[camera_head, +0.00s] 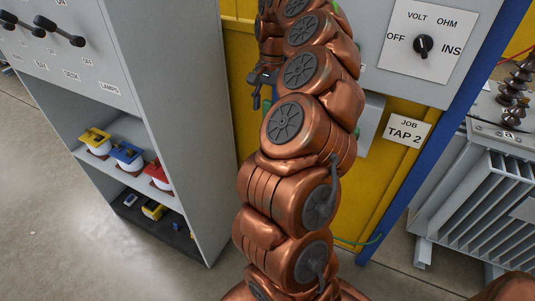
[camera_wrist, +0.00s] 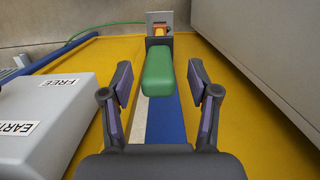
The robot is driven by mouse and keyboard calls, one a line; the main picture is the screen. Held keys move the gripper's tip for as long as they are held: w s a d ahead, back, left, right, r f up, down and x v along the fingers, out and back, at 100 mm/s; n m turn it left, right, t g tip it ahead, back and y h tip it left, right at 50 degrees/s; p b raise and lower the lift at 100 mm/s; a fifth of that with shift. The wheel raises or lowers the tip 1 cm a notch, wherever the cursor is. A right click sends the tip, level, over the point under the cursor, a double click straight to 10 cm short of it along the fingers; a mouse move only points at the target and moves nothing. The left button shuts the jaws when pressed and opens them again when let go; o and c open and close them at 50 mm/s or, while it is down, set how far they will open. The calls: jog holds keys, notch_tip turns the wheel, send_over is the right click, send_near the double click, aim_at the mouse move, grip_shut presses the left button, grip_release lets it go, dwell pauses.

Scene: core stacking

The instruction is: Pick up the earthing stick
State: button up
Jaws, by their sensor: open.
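The earthing stick (camera_wrist: 159,72) shows in the wrist view as a green block-shaped grip with an orange and yellow part behind it, by a grey bracket. It lies ahead of my gripper (camera_wrist: 160,84), centred between the two fingers. The fingers are open, with a gap on each side of the green grip; I cannot tell how far it reaches between them in depth. In the head view my gripper (camera_head: 262,87) is small beside the yellow panel, and my copper arm hides much of that area; I cannot make out the stick clearly there.
In the wrist view a grey box (camera_wrist: 60,105) labelled FREE and EARTH stands close on the left, and a grey wall (camera_wrist: 262,50) rises on the right. In the head view a grey cabinet (camera_head: 180,120) with shelves stands left, and a finned transformer (camera_head: 480,200) right.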

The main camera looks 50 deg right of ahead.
jog(key=shift+s+a+f, duration=0.1)
jog(key=shift+a+f, duration=0.1)
jog(key=shift+f, duration=0.8)
jog(key=shift+s+a+f, duration=0.1)
jog(key=shift+a+f, duration=0.05)
jog(key=shift+f, duration=0.8)
jog(key=shift+c, duration=0.3)
grip_shut()
